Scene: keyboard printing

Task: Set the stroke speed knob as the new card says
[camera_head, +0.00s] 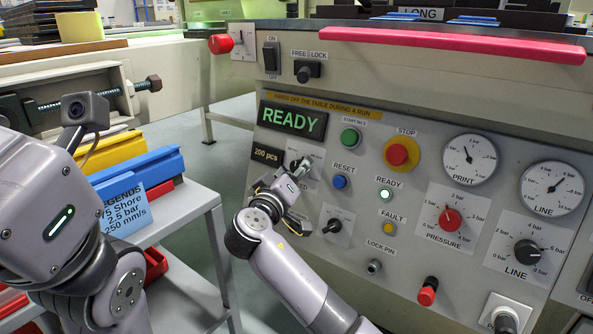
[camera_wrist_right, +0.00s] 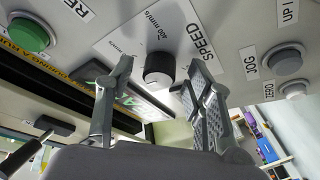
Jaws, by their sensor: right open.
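The stroke speed knob (camera_wrist_right: 159,71) is dark and round on a white plate marked SPEED in the right wrist view. My right gripper (camera_wrist_right: 163,75) is open, with one fingertip on each side of the knob; I cannot tell if they touch it. The knob's setting is not clear. A blue card (camera_head: 125,208) on the left reads LEGENDS, 75 Shore, 2.5 bar, 250 mm/s. My left arm is in the left foreground; its fingers do not show.
The display (camera_head: 292,119) reads READY. Near my right gripper are the green start button (camera_head: 349,138), red STOP button (camera_head: 400,153), blue RESET button (camera_head: 340,181) and a small black knob (camera_head: 333,225). A side rack (camera_head: 190,222) stands left of the machine.

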